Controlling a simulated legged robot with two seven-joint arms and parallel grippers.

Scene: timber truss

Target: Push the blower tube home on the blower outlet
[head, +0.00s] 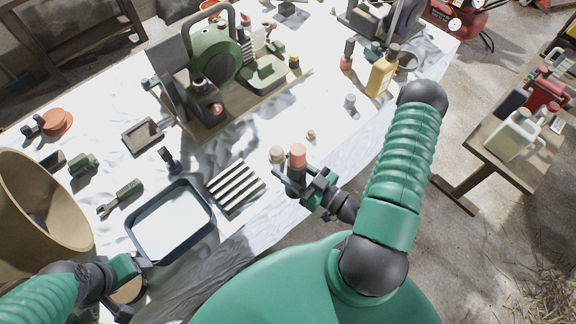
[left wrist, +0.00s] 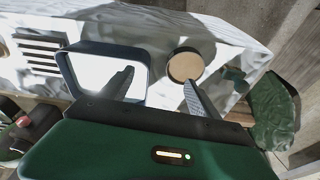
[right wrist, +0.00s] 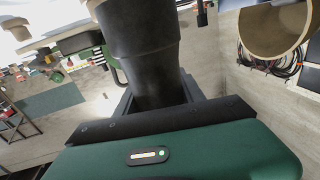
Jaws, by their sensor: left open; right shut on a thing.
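The green blower (head: 214,52) stands on a wooden board at the back of the table, with a dark housing beside it. I cannot make out its outlet clearly. My right gripper (head: 305,183) is at the table's front edge, well apart from the blower. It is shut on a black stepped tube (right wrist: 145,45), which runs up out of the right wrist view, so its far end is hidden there. A salmon-coloured end (head: 298,153) shows above this gripper in the head view. My left gripper (head: 128,285) is open and empty at the lower left, near a round tan-topped piece (left wrist: 184,66).
A blue-rimmed tray (head: 131,232) and a slatted block (head: 236,188) lie near the front. A large tan drum (head: 40,200) stands at the left. A yellow bottle (head: 382,76) stands at the right. Some white cloth is bare between the tray and the board.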

